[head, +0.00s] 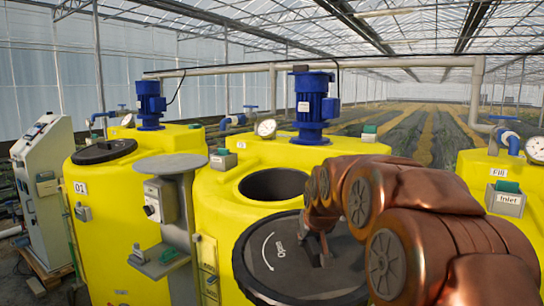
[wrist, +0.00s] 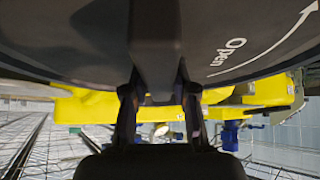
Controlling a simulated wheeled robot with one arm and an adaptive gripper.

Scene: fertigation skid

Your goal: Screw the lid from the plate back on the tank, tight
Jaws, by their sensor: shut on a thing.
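The dark round lid (head: 270,270), with "Open" and a curved arrow on its face, is held by my gripper (head: 318,243) in front of the middle yellow tank (head: 225,200). My gripper is shut on the raised grip bar across the lid. In the wrist view the lid (wrist: 70,40) fills the top and the two fingers of my gripper (wrist: 160,92) clasp its bar. The tank's round opening (head: 275,185) is uncovered and lies just behind the lid, partly hidden by it. The grey plate (head: 170,163) on its post is empty.
A blue motor (head: 311,105) and a pressure gauge (head: 266,128) stand behind the opening. Tank 01 (head: 120,205), with its own black lid (head: 104,151), is at the left. Another yellow tank (head: 475,170) is at the right. A white cabinet (head: 45,185) stands far left.

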